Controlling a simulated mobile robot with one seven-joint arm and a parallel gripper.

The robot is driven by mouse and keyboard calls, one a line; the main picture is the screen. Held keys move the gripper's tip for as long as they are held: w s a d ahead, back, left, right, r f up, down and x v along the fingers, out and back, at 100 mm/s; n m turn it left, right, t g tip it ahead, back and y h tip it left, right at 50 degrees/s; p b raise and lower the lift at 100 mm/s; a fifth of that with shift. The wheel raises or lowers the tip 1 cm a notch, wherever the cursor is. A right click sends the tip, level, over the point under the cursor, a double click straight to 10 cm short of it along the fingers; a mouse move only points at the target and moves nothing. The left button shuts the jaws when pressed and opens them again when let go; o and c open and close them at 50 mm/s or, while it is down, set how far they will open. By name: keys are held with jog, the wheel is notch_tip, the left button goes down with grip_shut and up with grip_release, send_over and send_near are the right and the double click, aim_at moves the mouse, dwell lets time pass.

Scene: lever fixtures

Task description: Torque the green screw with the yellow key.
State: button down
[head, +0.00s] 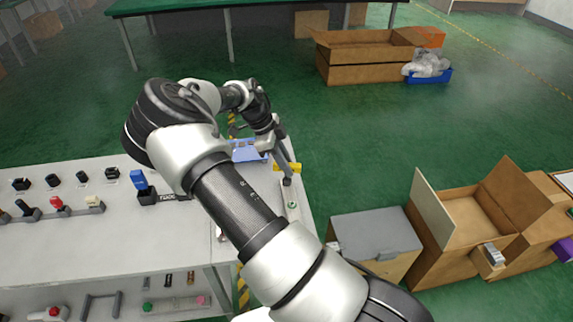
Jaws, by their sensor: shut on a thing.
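The yellow key (294,168) is at the right end of the white bench, a small bright yellow piece at the tip of my gripper. My gripper (282,162) points down there and is shut on the key. A dark tip (287,182) shows just below the yellow piece. The green screw (292,205) sits on a pale narrow fixture (293,214) near the bench's right edge. The key is beyond the green screw, apart from it in the picture. The fingers are small and partly hidden, so the exact grip is unclear.
A blue tray (246,152) lies left of my gripper. Several lever and button fixtures line the bench (80,250) at left, including a blue one (139,180). My arm hides the bench's middle. A grey-lidded box (375,235) and open cartons stand right of the bench.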

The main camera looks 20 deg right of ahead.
jog(key=m+g, duration=0.1)
jog(key=m, duration=0.2)
jog(key=shift+y, duration=0.3)
jog(key=shift+r, duration=0.15)
jog(key=shift+r+p, duration=0.4)
jog(key=shift+r, duration=0.3)
